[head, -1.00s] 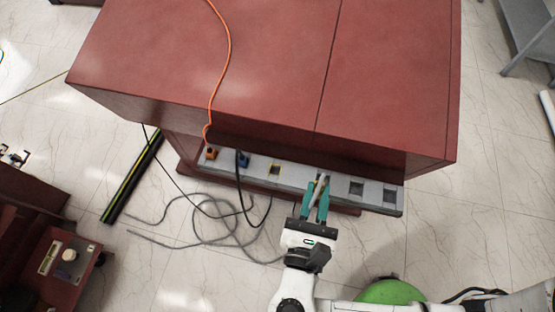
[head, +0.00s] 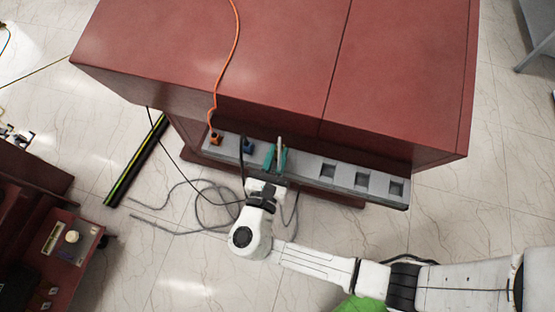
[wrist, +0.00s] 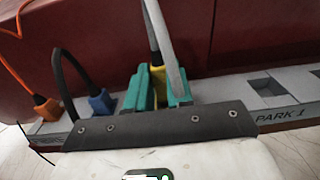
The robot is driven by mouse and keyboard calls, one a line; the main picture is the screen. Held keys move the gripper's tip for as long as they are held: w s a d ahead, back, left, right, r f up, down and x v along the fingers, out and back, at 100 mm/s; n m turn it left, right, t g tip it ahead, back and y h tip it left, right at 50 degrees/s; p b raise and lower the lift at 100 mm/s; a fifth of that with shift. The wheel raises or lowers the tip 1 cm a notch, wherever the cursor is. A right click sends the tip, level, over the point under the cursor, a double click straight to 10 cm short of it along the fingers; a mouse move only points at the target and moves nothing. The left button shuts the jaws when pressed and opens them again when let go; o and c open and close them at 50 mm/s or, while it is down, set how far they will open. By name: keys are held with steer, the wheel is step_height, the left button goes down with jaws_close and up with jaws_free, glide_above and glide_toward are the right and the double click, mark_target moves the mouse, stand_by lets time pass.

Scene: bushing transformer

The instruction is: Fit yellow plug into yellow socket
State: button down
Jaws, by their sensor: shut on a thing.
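The yellow plug (wrist: 158,84) is held between the two teal fingers of my gripper (wrist: 158,92), with a grey cable rising from it. In the head view my gripper (head: 275,158) is at the grey socket strip (head: 310,180), just right of the blue plug (head: 247,147). The fingers and plug cover the third socket place from the left, so the yellow socket is hidden. I cannot tell whether the plug is in the socket or just above it.
An orange plug (head: 215,138) and the blue plug sit in the strip to the left. Empty square sockets (head: 328,171) lie to the right, one beside a "PARK 1" label (wrist: 281,117). The red cabinet (head: 290,70) rises behind. Loose cables (head: 205,205) lie on the floor.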

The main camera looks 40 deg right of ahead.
steer(key=shift+s+f, duration=0.1)
steer(key=shift+f, duration=1.1)
steer(key=shift+f, duration=0.1)
steer(key=c, duration=1)
jaws_free()
steer(key=b+v, duration=0.1)
steer(key=v, duration=1.1)
steer(key=shift+b, duration=0.35)
